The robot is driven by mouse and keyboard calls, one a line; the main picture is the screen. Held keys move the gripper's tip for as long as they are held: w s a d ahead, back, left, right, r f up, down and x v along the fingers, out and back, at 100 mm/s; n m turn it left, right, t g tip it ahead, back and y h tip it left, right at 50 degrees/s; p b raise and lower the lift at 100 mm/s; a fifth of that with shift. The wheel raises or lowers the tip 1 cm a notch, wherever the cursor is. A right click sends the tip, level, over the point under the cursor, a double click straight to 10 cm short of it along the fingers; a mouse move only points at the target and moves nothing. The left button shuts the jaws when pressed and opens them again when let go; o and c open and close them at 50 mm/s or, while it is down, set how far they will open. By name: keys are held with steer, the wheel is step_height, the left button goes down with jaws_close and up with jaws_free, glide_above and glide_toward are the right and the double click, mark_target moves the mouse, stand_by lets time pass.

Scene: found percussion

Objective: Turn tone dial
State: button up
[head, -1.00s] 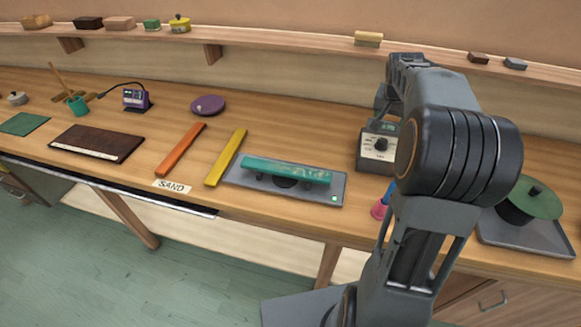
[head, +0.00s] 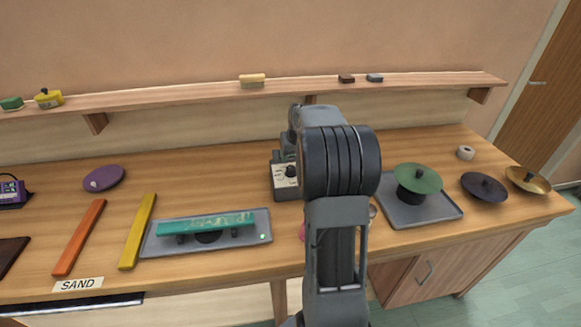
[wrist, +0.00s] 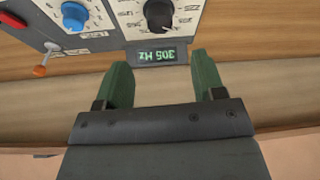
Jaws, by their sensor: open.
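The tone box (head: 285,185) stands at the back of the bench, partly hidden by my arm in the head view. Its black tone dial (head: 291,171) faces front. In the wrist view the dial (wrist: 158,13) sits at the top edge, partly cut off, inside a ring of scale marks. A small display (wrist: 157,56) beside it shows green figures upside down, seemingly 305 Hz. My gripper (wrist: 160,62) is open and empty. Its two green fingers point toward the box face, apart from the dial, with the display between their tips. My arm hides the gripper in the head view.
A panel with a blue knob (wrist: 75,16) and an orange-tipped lever (wrist: 40,70) lies left in the wrist view. A teal bar (head: 205,223) on a grey tray is left of my arm. A green cymbal (head: 418,178) on another tray is right, near dark and brass ones.

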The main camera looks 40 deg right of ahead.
mark_target(291, 168)
steer(key=p+x, duration=0.1)
steer(key=x, duration=0.8)
steer(key=shift+w+f, duration=0.1)
steer(key=shift+f, duration=0.05)
steer(key=c, duration=0.9)
